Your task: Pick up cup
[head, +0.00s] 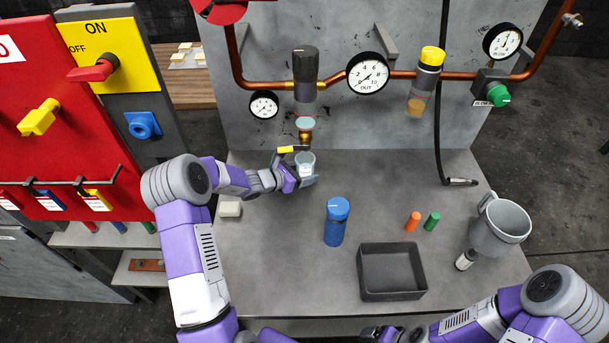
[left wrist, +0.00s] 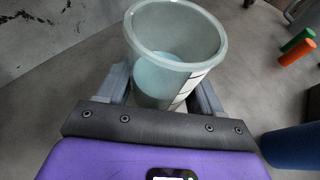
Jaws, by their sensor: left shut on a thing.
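The cup (head: 305,160) is a small, clear, pale one near the back of the grey table, just below the brass outlet with the yellow lever (head: 291,149). My left gripper (head: 302,178) is shut on it from the left. In the left wrist view the cup (left wrist: 180,35) stands between the two fingers, its rim open towards the camera. Pale blue content and white markings show in it. I cannot tell whether its base touches the table. My right gripper (head: 382,333) is partly visible at the bottom edge, and its fingers are not clear.
A blue bottle (head: 337,222) stands right of my left gripper. A white block (head: 230,209) lies left. Gauges and copper pipe line the back panel.

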